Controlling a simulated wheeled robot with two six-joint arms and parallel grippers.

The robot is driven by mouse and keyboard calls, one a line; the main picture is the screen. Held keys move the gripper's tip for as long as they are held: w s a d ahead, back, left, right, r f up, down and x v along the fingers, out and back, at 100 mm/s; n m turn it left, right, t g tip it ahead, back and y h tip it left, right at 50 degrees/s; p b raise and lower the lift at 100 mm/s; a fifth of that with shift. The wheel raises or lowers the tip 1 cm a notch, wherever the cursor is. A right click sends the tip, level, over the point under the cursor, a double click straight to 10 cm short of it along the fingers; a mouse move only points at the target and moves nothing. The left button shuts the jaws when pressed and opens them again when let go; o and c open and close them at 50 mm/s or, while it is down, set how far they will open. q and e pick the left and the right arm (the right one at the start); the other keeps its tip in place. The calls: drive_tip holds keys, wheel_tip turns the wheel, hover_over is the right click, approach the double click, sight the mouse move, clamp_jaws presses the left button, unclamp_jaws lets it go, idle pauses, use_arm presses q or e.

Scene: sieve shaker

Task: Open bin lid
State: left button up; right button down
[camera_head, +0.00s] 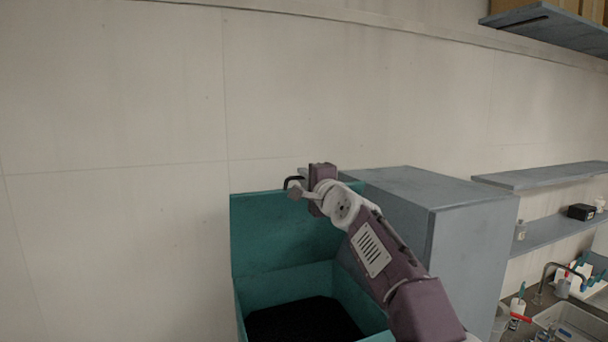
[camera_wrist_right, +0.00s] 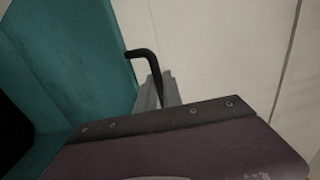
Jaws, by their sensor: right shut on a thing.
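A teal bin (camera_head: 288,279) stands at the lower middle of the head view, with a dark interior. Its lid (camera_head: 275,229) is raised, standing up at the back against the wall side. A black bent handle (camera_head: 292,181) is at the lid's top edge; it also shows in the right wrist view (camera_wrist_right: 143,54) beside the teal lid (camera_wrist_right: 85,60). My right gripper (camera_head: 296,189) is at this handle and shut on it; its fingers (camera_wrist_right: 158,90) partly hide the handle. My left gripper is in neither view.
A grey cabinet (camera_head: 465,255) stands directly right of the bin, close to my right arm. Wall shelves (camera_head: 545,176) and a sink (camera_head: 572,322) are farther right. The plain wall (camera_head: 110,120) is behind the bin, and the area left of it is clear.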

drive_tip(key=shift+w, duration=0.25)
drive_tip(key=c, duration=1.6)
unclamp_jaws()
drive_tip(key=shift+o, duration=0.5)
drive_tip(key=shift+s+d+r, duration=0.1)
drive_tip(key=shift+s+d, duration=0.05)
drive_tip(key=shift+d, duration=0.05)
